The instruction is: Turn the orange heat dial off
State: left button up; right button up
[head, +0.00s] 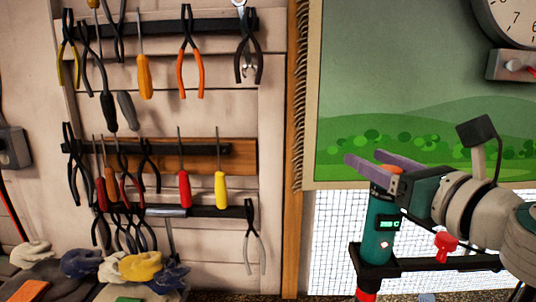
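A teal upright cylinder (381,222) stands at the right, with a small dark display (388,222) of green digits too small to read surely. The orange heat dial (394,169) shows at its top, partly hidden by my gripper. My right gripper (372,162) comes in from the right. Its two purple fingers lie across the top of the cylinder, one on each side of the dial, tips reaching past it to the left. The fingers are apart with the dial between them; I cannot tell whether they press on it. My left gripper is not in view.
A black bracket (372,262) is around the cylinder's lower part, with a red knob (445,246) at its right. Tools such as orange pliers (190,62) hang on the wall at the left. Gloves (140,267) lie at the lower left. The space left of the cylinder is clear.

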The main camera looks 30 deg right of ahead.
grip_shut()
jog(key=shift+h, duration=0.4)
